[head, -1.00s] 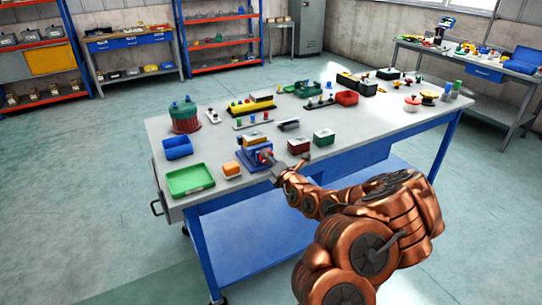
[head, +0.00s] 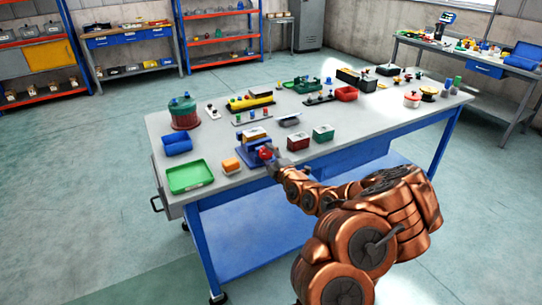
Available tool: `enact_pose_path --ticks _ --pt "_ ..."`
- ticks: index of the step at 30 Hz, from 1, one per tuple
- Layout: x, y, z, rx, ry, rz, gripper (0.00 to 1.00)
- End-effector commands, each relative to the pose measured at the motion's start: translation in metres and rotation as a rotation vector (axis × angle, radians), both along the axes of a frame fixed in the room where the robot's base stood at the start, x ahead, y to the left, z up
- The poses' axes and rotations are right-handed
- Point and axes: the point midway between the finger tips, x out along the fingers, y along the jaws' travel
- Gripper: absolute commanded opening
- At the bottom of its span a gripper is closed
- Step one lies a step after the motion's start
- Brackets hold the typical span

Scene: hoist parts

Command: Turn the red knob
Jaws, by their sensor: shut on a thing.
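The red knob (head: 265,153) sits on the front of a blue device (head: 250,156) near the front edge of the workbench. My gripper (head: 271,158) is at the knob, coming from the front right, and its jaws are closed on it. The fingertips are small in this view and partly cover the knob. How far the knob is turned cannot be made out.
A dark red box (head: 298,141) and a green box (head: 323,133) stand to the right. Several parts fill the bench behind.

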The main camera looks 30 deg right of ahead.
Motion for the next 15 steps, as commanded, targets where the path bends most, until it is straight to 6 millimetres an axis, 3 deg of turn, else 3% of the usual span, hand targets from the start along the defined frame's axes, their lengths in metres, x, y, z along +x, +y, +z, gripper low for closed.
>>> enact_pose_path --ticks 15 --pt "-0.0002 -0.0027 0.0046 0.077 -0.016 -0.006 0.17"
